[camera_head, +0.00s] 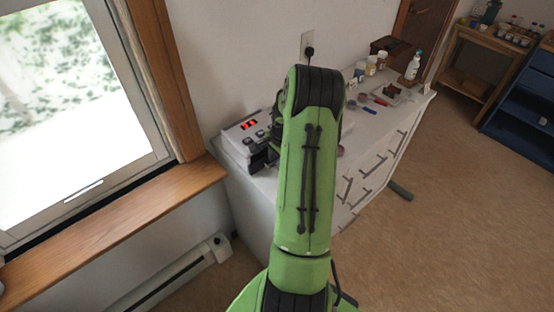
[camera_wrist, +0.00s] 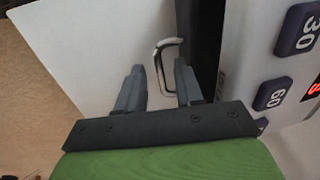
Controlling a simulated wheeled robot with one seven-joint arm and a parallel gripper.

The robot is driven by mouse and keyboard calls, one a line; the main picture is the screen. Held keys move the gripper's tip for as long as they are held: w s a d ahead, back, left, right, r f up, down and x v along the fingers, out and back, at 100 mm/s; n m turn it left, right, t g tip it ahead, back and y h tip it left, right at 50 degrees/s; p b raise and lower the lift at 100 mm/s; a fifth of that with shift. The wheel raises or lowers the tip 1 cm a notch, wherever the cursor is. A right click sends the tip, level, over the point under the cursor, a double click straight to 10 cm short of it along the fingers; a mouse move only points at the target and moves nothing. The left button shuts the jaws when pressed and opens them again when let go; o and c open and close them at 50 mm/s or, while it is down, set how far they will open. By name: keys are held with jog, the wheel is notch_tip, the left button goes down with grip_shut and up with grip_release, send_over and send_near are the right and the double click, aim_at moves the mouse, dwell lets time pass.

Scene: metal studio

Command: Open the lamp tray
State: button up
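The lamp (camera_head: 243,132) is a white box with a red lit display and dark buttons, standing on the white cabinet top near the window. In the wrist view its face with buttons marked 30 and 60 (camera_wrist: 285,60) fills the right side, beside a dark slot. A thin curved metal handle (camera_wrist: 157,62) shows next to that slot, in line with the space between my fingers. My gripper (camera_wrist: 160,82) is open, with a finger on each side of the handle's near end. Contact cannot be told. In the head view my arm hides most of the gripper and handle.
The white cabinet (camera_head: 385,150) has several drawer handles on its front. Bottles (camera_head: 413,66) and small tools lie at the far end of its top. The window sill (camera_head: 120,225) is close on the left.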

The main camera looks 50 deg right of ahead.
grip_shut()
jog(key=shift+r, duration=0.1)
dwell(1.2)
